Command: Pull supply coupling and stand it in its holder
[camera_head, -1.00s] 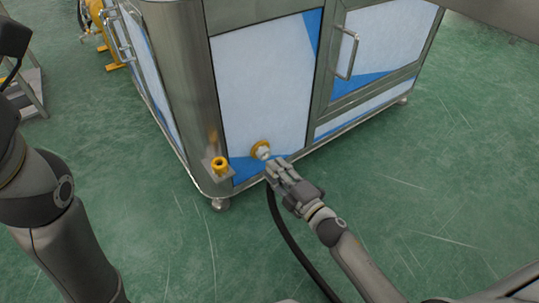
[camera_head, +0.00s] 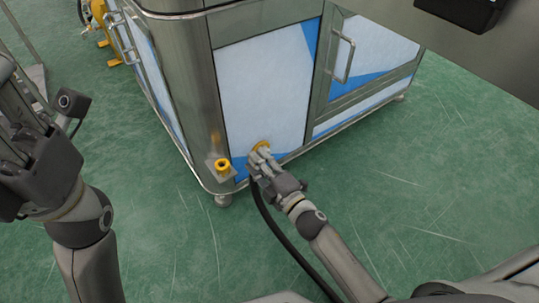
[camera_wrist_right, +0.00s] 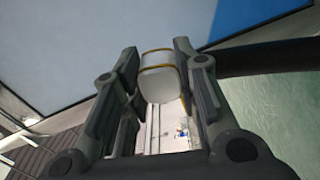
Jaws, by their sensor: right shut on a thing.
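My right gripper (camera_head: 258,163) is at the yellow port ring (camera_head: 261,147) low on the cabinet's front panel. It is shut on the supply coupling, which its fingers mostly hide in the head view. In the right wrist view the coupling (camera_wrist_right: 160,82) is a pale cylinder with yellow bands between the fingers. Whether it is still seated in the port cannot be told. A black hose (camera_head: 284,240) runs from beside the gripper down to the floor. The yellow holder (camera_head: 222,166) sits on a small metal bracket at the cabinet corner, left of the gripper. My left gripper (camera_head: 22,130) is at the left edge; its fingertips are unclear.
The steel cabinet (camera_head: 262,85) with white and blue panels stands on small feet. A door handle (camera_head: 346,60) sticks out at its upper right. Yellow equipment (camera_head: 110,50) stands behind it at the left. The green floor (camera_head: 430,170) in front and to the right is clear.

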